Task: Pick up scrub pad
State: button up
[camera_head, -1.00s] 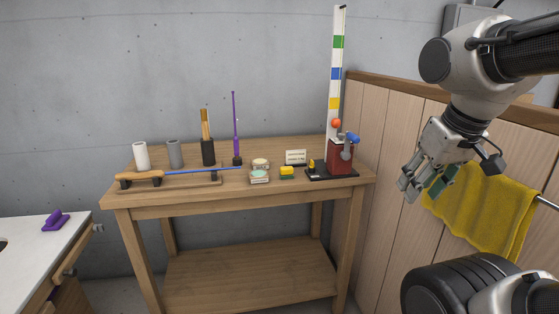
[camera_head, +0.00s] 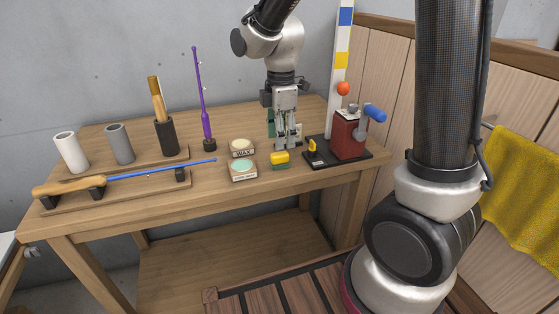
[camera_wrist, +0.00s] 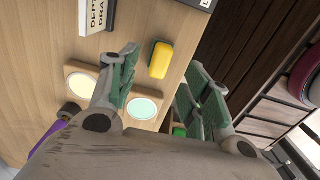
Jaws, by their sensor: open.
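The scrub pad (camera_head: 280,158) is a small yellow block with a green layer, lying on the wooden workbench (camera_head: 225,195) near its front edge. In the wrist view the scrub pad (camera_wrist: 160,61) appears between the two fingers, just past their tips. My gripper (camera_head: 284,146) points down over the bench, its fingertips close behind and above the pad in the head view. Its green-lined fingers (camera_wrist: 160,65) are spread apart with nothing between them. I cannot tell the exact height of the tips above the bench.
Two round tins on wooden blocks, one cream (camera_head: 242,146) and one mint green (camera_head: 243,168), stand left of the pad. A red winch-like device (camera_head: 347,137) on a black base stands to the right. A purple rod (camera_head: 202,100) stands upright further left.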

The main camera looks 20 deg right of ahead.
aim_at(280, 154)
jog(key=f, duration=0.6)
jog(key=shift+a+f, duration=0.1)
jog(key=shift+a, duration=0.1)
jog(key=shift+s, duration=0.1)
jog(key=c, duration=1)
